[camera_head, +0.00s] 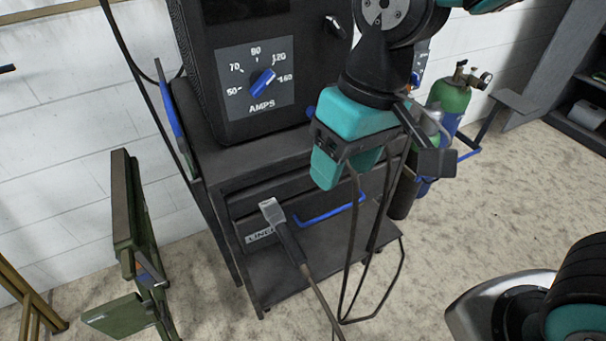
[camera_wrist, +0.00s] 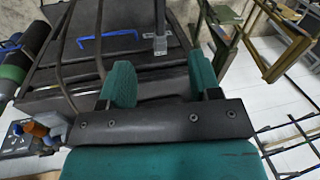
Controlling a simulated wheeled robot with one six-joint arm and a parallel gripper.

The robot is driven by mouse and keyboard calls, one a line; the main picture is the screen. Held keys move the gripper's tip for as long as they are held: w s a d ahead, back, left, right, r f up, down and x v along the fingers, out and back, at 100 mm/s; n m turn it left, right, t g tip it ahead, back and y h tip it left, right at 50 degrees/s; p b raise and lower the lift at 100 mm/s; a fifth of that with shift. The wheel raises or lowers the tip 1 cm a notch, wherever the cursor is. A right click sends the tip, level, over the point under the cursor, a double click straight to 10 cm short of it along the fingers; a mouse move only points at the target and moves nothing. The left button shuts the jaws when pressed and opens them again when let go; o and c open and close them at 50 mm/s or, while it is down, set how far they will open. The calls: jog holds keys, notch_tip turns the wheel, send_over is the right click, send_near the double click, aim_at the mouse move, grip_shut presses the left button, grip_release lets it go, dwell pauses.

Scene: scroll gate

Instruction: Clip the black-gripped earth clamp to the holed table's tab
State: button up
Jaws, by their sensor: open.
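My gripper (camera_head: 343,165) has teal fingers, points down in front of the welding cart and is open. In the wrist view the two fingers (camera_wrist: 162,80) stand apart with nothing held between them. A tool with a grey metal head and a black grip (camera_head: 286,238) is in front of the cart's drawer, below and left of my gripper. It also shows beyond the fingers in the wrist view (camera_wrist: 160,22). It may be the earth clamp; I cannot tell for sure. I cannot make out a holed table or its tab.
The black welder (camera_head: 255,75) with an amps dial stands on the dark cart (camera_head: 325,250). Its blue handle (camera_head: 333,210) and loose dark cables are near my gripper. A green metal frame (camera_head: 128,215) stands left. Gas bottles (camera_head: 448,97) stand right.

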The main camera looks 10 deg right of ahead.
jog(key=w+a+f+m+h, duration=0.2)
jog(key=w+a+f, duration=0.3)
jog(key=a+f, duration=0.2)
jog(key=b, duration=0.1)
send_near(293, 245)
jog(key=f, duration=1)
jog(key=shift+w+a+f, duration=0.1)
jog(key=shift+w+a, duration=0.15)
jog(key=shift+w, duration=0.05)
jog(key=shift+c, duration=0.4)
grip_shut()
jog(key=shift+s+d, duration=0.1)
jog(key=shift+s, duration=0.3)
jog(key=s+d, duration=0.2)
jog(key=s, duration=0.5)
jog(key=shift+s, duration=0.2)
dwell(0.9)
jog(key=shift+d, duration=0.1)
